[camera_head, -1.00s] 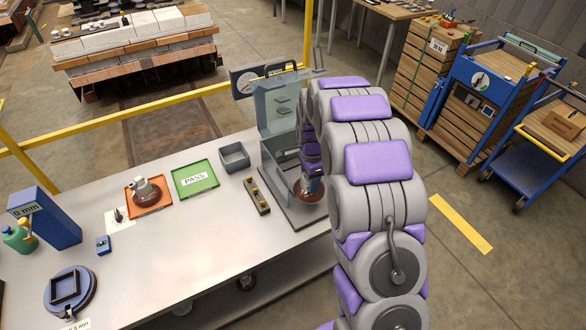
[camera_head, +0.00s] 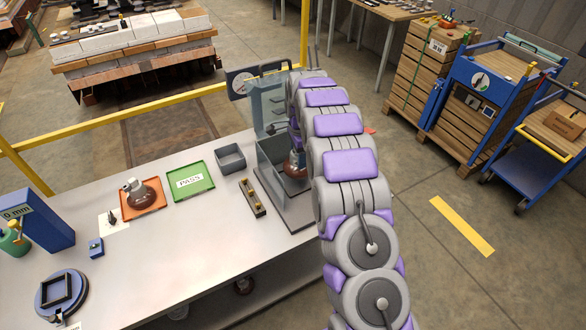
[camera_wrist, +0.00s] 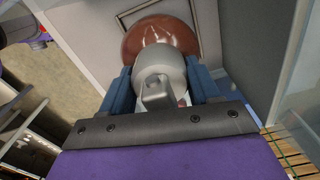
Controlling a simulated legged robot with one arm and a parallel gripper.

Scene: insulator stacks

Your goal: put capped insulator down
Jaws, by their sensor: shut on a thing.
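The capped insulator, a reddish-brown disc with a grey metal cap, is in my gripper (camera_wrist: 162,88). In the wrist view the insulator (camera_wrist: 160,68) has its cap between the two blue fingers, with the disc beyond them. In the head view the insulator (camera_head: 295,165) shows beside my arm, at the clear-walled test box (camera_head: 270,160) on the table. My arm hides most of my gripper there. In the wrist view a thin square outline lies on the grey surface beyond the disc. I cannot tell whether the disc touches anything.
A second capped insulator (camera_head: 140,195) sits on the orange tray (camera_head: 156,206). The green PASS tray (camera_head: 207,194) is empty. A grey bin (camera_head: 231,157) and a narrow block with brass-coloured parts (camera_head: 252,197) stand near the box. The front middle of the table (camera_head: 180,250) is clear.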

